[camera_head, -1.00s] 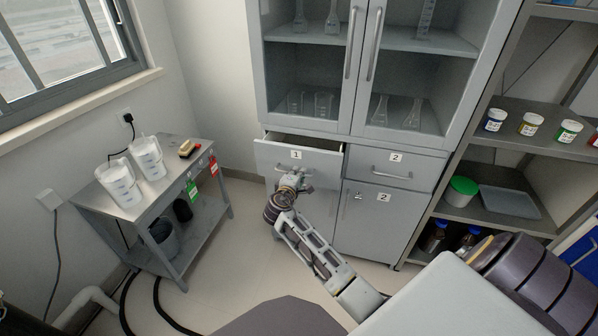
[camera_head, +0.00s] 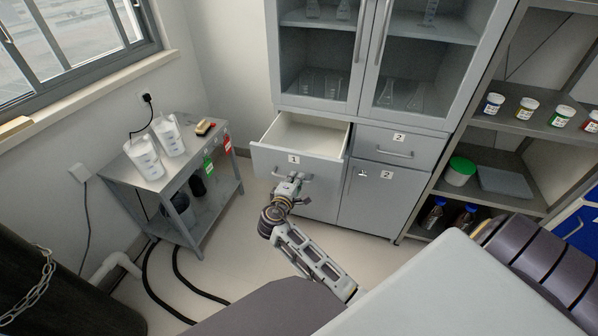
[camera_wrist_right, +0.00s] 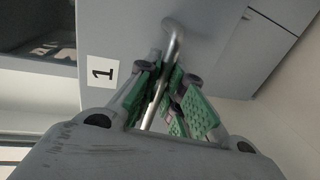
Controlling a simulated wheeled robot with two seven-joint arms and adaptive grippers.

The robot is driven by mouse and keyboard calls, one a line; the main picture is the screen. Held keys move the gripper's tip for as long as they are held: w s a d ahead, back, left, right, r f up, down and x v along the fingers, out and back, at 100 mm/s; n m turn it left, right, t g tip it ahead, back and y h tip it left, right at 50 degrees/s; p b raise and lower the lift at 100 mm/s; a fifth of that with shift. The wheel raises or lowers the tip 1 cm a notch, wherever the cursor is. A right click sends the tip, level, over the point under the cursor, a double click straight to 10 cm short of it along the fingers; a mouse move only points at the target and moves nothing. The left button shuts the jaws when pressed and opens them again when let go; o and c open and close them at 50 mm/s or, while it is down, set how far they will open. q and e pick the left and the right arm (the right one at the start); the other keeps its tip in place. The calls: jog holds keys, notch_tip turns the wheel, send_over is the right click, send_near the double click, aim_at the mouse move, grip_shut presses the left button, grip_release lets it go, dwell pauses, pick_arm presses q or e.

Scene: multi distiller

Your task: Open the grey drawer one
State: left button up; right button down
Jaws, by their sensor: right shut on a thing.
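The grey drawer one (camera_head: 270,160), labelled 1, stands pulled out of the grey cabinet, and its pale, empty-looking inside shows from above. My right gripper (camera_head: 291,180) is at the drawer's front, on its handle. In the right wrist view, the green-padded fingers of my right gripper (camera_wrist_right: 165,95) are shut around the metal bar handle (camera_wrist_right: 172,40). The label 1 (camera_wrist_right: 102,72) on the drawer front lies beside the fingers. My left gripper is not in view.
Drawer two (camera_head: 396,146) beside it is shut, as is the door 2 (camera_head: 380,205) below. A metal side table (camera_head: 150,178) with two beakers stands at the left. An open shelf (camera_head: 500,205) stands at the right. Hoses lie on the floor.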

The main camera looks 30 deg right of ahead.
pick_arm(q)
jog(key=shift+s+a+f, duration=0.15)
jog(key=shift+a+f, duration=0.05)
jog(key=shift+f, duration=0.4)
pick_arm(e)
jog(key=shift+v, duration=0.85)
jog(key=shift+f, duration=0.25)
jog(key=c, duration=1.5)
grip_release()
jog(key=shift+r, duration=0.2)
